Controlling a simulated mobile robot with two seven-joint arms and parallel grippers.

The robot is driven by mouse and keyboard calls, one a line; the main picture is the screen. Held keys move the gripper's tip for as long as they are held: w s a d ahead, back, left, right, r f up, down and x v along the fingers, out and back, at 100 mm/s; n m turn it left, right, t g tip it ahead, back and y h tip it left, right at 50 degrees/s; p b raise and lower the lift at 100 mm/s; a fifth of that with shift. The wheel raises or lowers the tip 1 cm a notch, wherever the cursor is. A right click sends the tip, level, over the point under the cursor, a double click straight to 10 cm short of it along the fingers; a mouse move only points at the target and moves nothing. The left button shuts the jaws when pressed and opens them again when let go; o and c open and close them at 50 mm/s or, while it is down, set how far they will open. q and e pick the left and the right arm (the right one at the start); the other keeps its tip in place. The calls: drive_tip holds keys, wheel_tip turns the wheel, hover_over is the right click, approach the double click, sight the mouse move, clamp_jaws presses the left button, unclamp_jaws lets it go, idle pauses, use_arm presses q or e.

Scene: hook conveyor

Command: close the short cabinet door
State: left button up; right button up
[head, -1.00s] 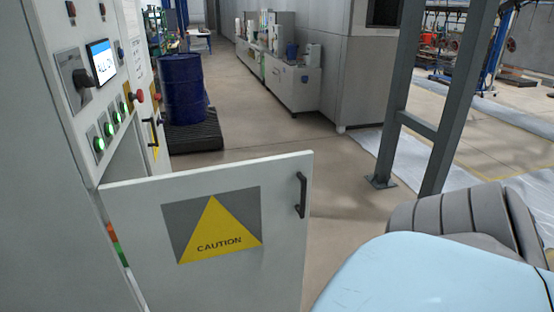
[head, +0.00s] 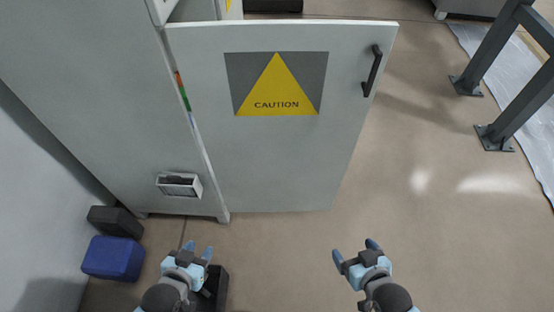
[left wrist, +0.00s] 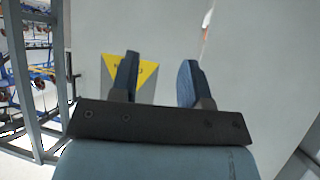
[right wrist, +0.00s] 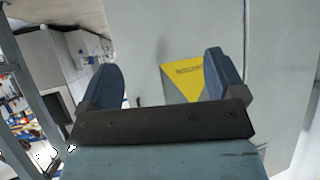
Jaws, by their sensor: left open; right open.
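The short cabinet door (head: 270,150) is a light grey panel standing open, swung out from the cabinet (head: 100,90). It bears a yellow caution triangle (head: 278,92) and a black handle (head: 372,72) near its upper right edge. My left gripper (head: 197,250) is open and empty, in front of the door's lower left side. My right gripper (head: 357,247) is open and empty, in front of the door's lower right edge. Neither touches the door. The caution sign also shows between the fingers in the left wrist view (left wrist: 145,75) and the right wrist view (right wrist: 182,80).
A blue box (head: 113,258) and a dark box (head: 115,221) lie on the floor at the left. A grey metal frame (head: 505,120) stands at the right. The floor between door and frame is clear.

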use_arm(q)
drive_tip(key=shift+w+d, duration=0.15)
drive_tip(key=shift+d, duration=0.2)
use_arm(e)
drive_tip(key=shift+s+d, duration=0.15)
drive_tip(key=shift+d, duration=0.15)
drive_tip(key=shift+c, duration=0.3)
